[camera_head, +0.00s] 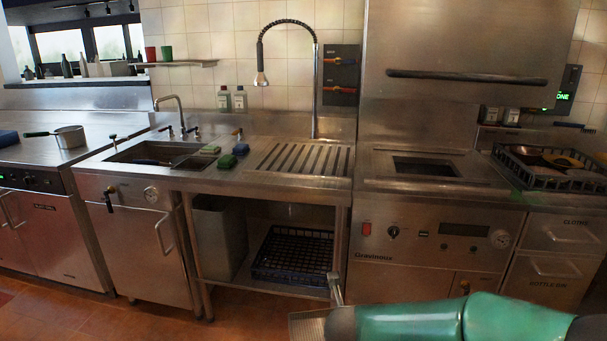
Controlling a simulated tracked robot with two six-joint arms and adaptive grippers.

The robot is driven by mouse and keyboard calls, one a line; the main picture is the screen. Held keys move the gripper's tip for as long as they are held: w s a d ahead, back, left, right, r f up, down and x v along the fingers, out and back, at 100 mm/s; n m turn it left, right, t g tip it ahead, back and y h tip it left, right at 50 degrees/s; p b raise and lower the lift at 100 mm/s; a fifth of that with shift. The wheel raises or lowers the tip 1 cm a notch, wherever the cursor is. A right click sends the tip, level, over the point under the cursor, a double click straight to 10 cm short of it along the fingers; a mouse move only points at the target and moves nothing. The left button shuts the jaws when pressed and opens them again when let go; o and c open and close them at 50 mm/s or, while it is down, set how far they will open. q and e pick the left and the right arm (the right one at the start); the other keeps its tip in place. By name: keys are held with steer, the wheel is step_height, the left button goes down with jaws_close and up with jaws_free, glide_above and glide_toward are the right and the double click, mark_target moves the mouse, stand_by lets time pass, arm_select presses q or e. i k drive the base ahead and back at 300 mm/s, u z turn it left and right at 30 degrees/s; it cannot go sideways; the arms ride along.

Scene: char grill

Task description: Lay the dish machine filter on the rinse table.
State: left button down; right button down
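The rinse table is the steel counter with a sink and a ribbed draining area (300,158). The dish machine (440,225) stands just right of it, its hood raised over a dark square opening (425,167). My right arm comes in from the bottom right, low in front of the dish machine. At its end is a grey metal piece with a fine mesh-like surface (308,326), which looks like the filter, cut off by the bottom edge. It is below and in front of the table. My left gripper is not in view.
A spray tap (315,90) rises behind. A dark rack (292,255) lies on the lower shelf. A loaded rack (550,168) stands far right. The ribbed area is clear.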

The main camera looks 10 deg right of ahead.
mark_target(306, 157)
steer(key=u, duration=0.35)
steer(key=i, duration=1.05)
steer(key=z, duration=0.4)
